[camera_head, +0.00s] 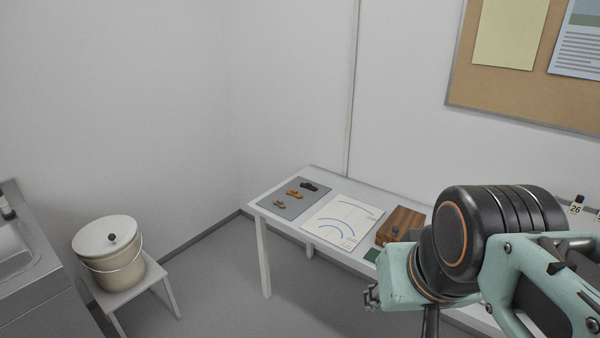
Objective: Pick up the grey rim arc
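Three small sherd-like pieces lie apart in a row on a grey mat (271,205) at the left end of the white table. The farthest is a dark grey to black piece (308,186), the only clearly grey one; its arc shape is too small to make out. The middle piece is orange (295,194) and the nearest is brown (279,203). My gripper (371,296) seems to show only as a small metal part beside my arm, right of and well away from the mat. Its fingers are not clear.
A white sheet with blue arcs (338,222) lies beside the mat, then a wooden box (400,225). My arm hides the table's right part. A lidded pail (108,250) stands on a stool, with a sink (15,250) at far left.

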